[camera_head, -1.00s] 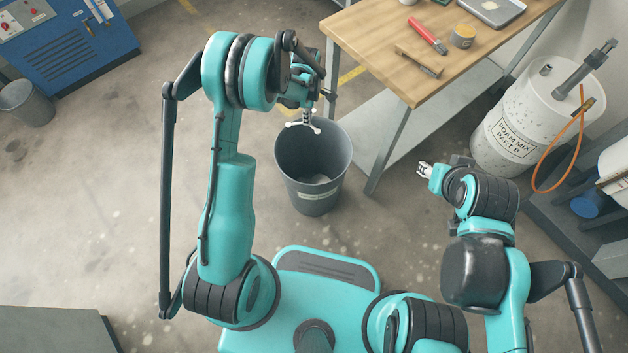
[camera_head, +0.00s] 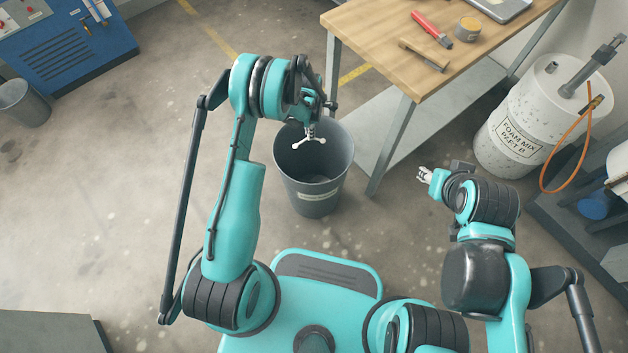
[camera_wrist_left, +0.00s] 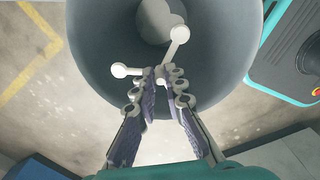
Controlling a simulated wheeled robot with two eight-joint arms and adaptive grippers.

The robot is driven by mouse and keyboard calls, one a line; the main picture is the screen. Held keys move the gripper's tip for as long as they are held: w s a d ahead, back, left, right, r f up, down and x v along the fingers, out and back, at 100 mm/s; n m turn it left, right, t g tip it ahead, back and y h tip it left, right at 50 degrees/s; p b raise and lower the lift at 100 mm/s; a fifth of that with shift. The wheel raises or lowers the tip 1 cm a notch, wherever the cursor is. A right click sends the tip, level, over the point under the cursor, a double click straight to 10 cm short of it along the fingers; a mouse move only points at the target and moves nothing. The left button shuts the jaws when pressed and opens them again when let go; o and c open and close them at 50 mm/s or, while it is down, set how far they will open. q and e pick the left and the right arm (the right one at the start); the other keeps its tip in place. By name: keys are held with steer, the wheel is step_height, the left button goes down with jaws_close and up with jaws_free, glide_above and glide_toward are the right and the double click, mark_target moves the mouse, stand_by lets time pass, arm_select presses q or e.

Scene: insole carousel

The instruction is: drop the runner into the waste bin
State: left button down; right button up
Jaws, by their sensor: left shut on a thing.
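The runner is a small white branched piece with round ends; it shows in the head view (camera_head: 308,141) and in the left wrist view (camera_wrist_left: 177,38). My left gripper (camera_wrist_left: 158,80) is shut on it, and in the head view the gripper (camera_head: 312,122) hangs over the waste bin. The waste bin (camera_head: 315,198) is a grey round bin with a pale label, standing on the floor beside the workbench. In the left wrist view the runner shows in front of the bin's mouth (camera_wrist_left: 95,55). My right gripper (camera_head: 425,174) is small in the head view, away from the bin.
A wooden workbench (camera_head: 375,45) with a red-handled tool (camera_head: 431,27), a brush-like tool (camera_head: 424,55) and a tin (camera_head: 467,29) stands right of the bin. A white drum (camera_head: 510,140) stands further right. A second grey bin (camera_head: 25,103) stands far left.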

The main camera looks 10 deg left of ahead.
arm_select(q)
steer(key=shift+f, duration=0.1)
steer(key=c, duration=1.5)
jaws_free()
step_height(320, 180, up, 12)
